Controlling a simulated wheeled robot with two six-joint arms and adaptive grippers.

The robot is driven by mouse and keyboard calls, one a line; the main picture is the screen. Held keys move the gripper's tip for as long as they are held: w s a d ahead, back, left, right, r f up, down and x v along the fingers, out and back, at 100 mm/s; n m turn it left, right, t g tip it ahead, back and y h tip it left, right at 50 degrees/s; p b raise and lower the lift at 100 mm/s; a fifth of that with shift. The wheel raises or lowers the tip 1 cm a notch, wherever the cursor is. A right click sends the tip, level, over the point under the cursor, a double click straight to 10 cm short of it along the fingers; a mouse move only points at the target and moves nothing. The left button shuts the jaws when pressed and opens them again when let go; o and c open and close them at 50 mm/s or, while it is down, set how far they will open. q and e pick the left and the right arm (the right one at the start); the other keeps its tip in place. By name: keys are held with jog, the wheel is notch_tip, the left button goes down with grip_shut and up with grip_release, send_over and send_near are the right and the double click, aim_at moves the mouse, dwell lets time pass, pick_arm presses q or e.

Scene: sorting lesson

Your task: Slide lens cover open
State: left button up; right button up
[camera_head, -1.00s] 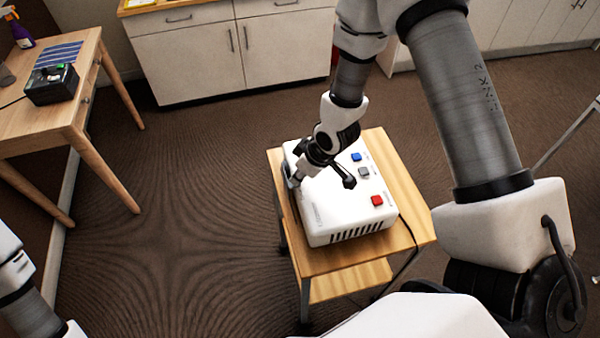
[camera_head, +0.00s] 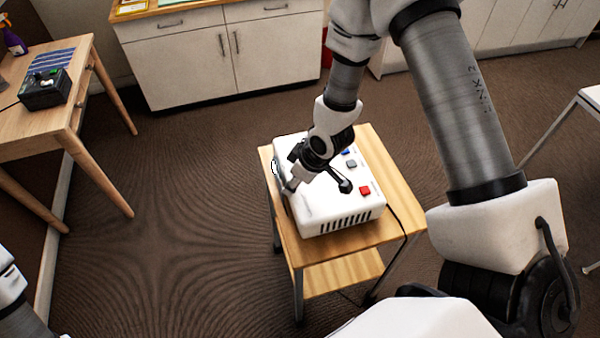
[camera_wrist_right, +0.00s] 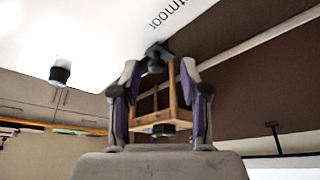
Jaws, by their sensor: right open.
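A white projector (camera_head: 340,212) with blue, grey and red buttons sits on a small wooden table. On its left side a small pale oval with a dark rim (camera_head: 275,167) shows; I cannot tell whether it is the lens or its cover. My right gripper (camera_head: 318,186) is over the projector's left part, one finger near its left edge, the other above its top. In the right wrist view the fingers (camera_wrist_right: 158,105) are apart, with a small dark knob-like part (camera_wrist_right: 155,57) just beyond them, by the white casing (camera_wrist_right: 85,25). My left gripper is out of view.
The small table (camera_head: 395,190) has bare wood on its right and front, with a cable at its right. A wooden desk (camera_head: 75,110) with a black box (camera_head: 45,88) stands at left. White cabinets (camera_head: 190,58) line the back. The carpet between is clear.

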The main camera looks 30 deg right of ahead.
jog(key=v, duration=1)
jog(key=shift+r, duration=0.35)
jog(key=shift+s, duration=0.2)
